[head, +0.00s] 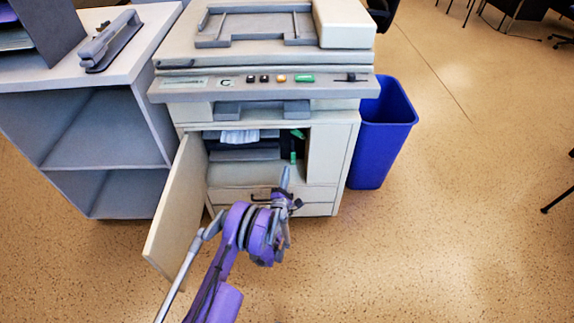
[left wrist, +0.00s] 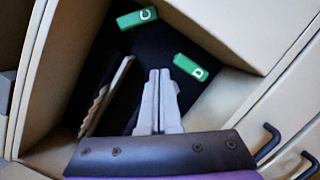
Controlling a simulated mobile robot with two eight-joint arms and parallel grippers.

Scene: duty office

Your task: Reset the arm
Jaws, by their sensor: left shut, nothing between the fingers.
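My left arm, purple and grey, reaches up from the bottom of the head view. My left gripper (head: 285,178) is in front of the open cabinet of a copier (head: 262,60). In the left wrist view the two grey fingers of the gripper (left wrist: 160,78) lie together, shut and empty. They point into the dark inside of the cabinet. Two green tabs, one marked C (left wrist: 136,18) and one marked D (left wrist: 190,67), show beyond the fingertips. My right gripper is in neither view.
The cabinet door (head: 178,212) hangs open to the left, close to my left arm. A blue bin (head: 385,135) stands right of the copier. A grey shelf unit (head: 105,150) with a stapler (head: 108,42) on top stands left. The floor at right is mostly clear.

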